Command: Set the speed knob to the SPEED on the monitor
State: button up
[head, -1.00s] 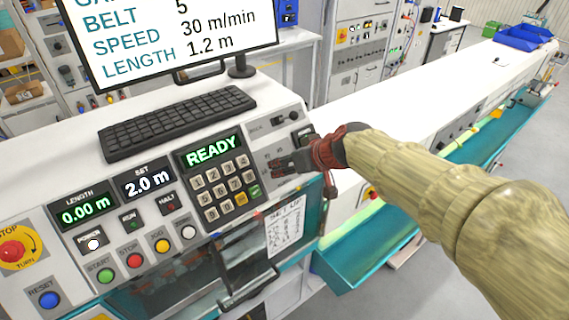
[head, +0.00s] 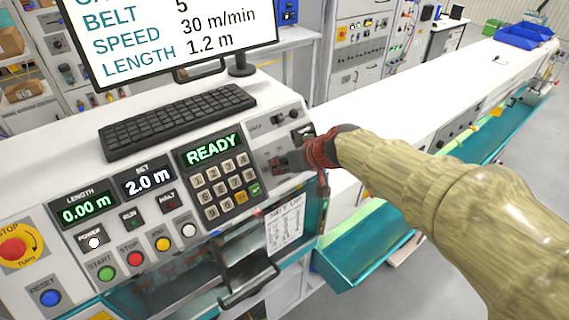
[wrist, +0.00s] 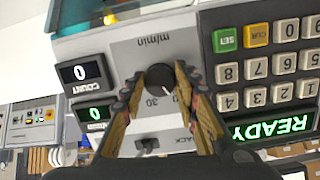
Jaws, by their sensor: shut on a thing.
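The speed knob (wrist: 160,78) is a small round black knob on the grey panel, under the "m/min" print in the upside-down wrist view. A "30" is printed beside it; other scale numbers are hidden or too small to read. A short pale mark shows on the knob's lower right in that view. My gripper (wrist: 159,72) has one finger on each side of the knob and is shut on it. In the head view my gripper (head: 287,160) hides the knob.
A keypad (head: 223,185) and a READY display (head: 212,150) sit left of the knob. A small black slider (wrist: 147,146) and two count displays (wrist: 80,73) are close to my fingers. A keyboard (head: 178,120) lies behind. The long white bench top (head: 420,95) is mostly clear.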

jog(key=c, duration=0.4)
jog(key=shift+c, duration=0.2)
jog(key=shift+f+m+b, duration=0.1)
jog(key=shift+m+b, duration=0.2)
jog(key=shift+b, duration=0.1)
jog(key=m+b, duration=0.3)
jog(key=shift+m+y, duration=0.3)
jog(key=m+b, duration=0.2)
jog(key=m, duration=0.1)
jog(key=shift+g+y, duration=0.3)
jog(key=shift+m+y+b, duration=0.4)
jog(key=shift+m+b, duration=0.25)
jog(key=shift+m, duration=1.15)
jog(key=o, duration=1.2)
jog(key=shift+c, duration=0.2)
